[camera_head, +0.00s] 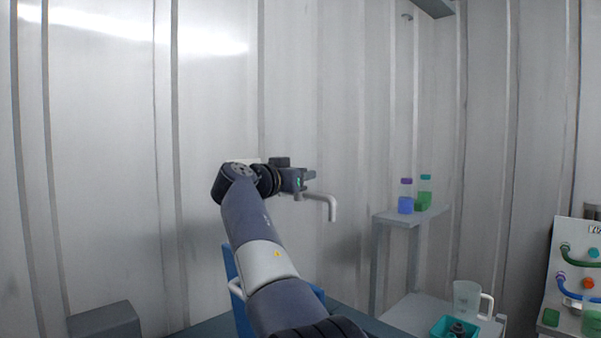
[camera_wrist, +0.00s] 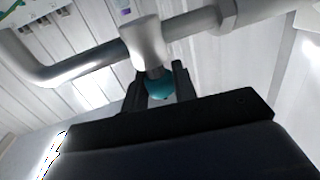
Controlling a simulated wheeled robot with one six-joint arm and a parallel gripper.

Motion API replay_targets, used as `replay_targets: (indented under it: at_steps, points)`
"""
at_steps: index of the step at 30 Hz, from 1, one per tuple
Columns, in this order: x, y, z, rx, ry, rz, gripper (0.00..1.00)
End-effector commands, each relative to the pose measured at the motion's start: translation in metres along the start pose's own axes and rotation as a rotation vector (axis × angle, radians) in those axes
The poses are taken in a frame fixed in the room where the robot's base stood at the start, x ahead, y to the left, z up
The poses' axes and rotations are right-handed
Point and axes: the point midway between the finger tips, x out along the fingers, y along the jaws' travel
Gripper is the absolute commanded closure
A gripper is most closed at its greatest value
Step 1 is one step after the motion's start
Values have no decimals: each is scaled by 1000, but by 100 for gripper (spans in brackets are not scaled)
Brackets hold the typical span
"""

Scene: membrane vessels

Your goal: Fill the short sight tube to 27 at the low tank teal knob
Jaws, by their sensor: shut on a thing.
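The teal knob (camera_wrist: 160,86) sits under the white valve body (camera_wrist: 147,42) of a pale pipe in the wrist view. My gripper (camera_wrist: 159,88) has its dark fingers on either side of the knob and is shut on it. In the head view my gripper (camera_head: 305,180) is at the wall end of the pale spout (camera_head: 330,204), which bends downward; the knob is hidden there. I cannot make out the short sight tube, its scale or any liquid level in either view. The low tank itself is not clearly seen.
Below are a clear jug (camera_head: 466,298) and a teal tray (camera_head: 440,327). A panel (camera_head: 563,235) with coloured hoses stands at right. A grey box (camera_head: 104,322) is lower left.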

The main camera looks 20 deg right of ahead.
Motion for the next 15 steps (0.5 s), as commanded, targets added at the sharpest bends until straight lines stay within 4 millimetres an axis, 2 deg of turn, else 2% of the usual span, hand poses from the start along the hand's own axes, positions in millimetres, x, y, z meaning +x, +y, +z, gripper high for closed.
replay_targets:
  at_steps: [14, 15]
  points:
    - [0, 0, 1, 1, 1, 16, 96]
    - [0, 0, 1, 1, 0, 16, 72]
